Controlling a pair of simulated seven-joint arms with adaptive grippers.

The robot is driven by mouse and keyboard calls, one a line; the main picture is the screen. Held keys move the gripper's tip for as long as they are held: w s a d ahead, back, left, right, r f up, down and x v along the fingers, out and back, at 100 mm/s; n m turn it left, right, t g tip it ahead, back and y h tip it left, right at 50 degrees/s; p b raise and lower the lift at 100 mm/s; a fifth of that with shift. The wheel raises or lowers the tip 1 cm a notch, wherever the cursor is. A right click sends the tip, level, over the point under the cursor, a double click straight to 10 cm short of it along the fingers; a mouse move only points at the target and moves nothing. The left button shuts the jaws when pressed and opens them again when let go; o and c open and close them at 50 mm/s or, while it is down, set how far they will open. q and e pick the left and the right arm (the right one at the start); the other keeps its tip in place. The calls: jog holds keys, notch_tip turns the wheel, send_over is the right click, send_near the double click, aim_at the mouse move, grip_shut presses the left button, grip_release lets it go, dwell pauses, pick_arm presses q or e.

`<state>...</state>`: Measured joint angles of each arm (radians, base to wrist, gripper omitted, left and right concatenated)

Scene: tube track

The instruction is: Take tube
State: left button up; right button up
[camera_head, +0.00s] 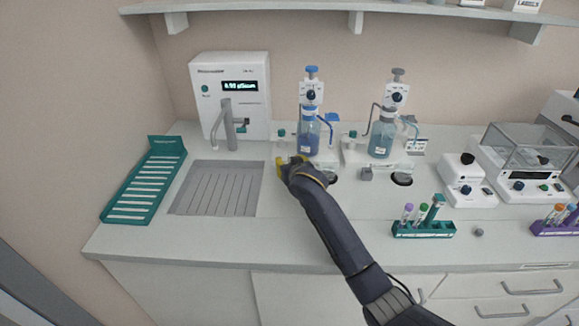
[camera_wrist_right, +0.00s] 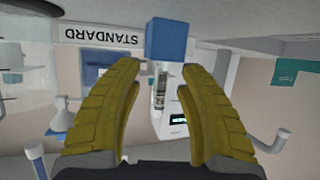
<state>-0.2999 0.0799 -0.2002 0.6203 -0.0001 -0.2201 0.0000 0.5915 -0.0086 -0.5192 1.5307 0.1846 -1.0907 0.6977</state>
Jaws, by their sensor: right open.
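My right gripper (camera_head: 287,164) has yellow fingers and is at the front of the blue-liquid dispenser (camera_head: 311,120), right of the grey drain tray. In the right wrist view the fingers (camera_wrist_right: 160,76) are spread apart. A small clear, tube-like piece (camera_wrist_right: 160,92) shows in the gap, below a blue block (camera_wrist_right: 166,38); I cannot tell whether it is a loose tube or part of the dispenser. Capped tubes (camera_head: 423,211) stand in a teal rack (camera_head: 424,230) at the right. More tubes (camera_head: 559,211) stand in a purple rack (camera_head: 551,228) at the far right. My left gripper is not in view.
A white dispensing machine (camera_head: 231,85) stands behind the drain tray (camera_head: 216,188). A teal slotted rack (camera_head: 145,180) lies at the left. A second dispenser (camera_head: 382,132) stands right of the blue one. A balance (camera_head: 517,180) is at the right. The front counter left of centre is clear.

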grip_shut()
dwell(0.3)
dwell(0.4)
notch_tip(320, 180, up, 20)
dwell(0.7)
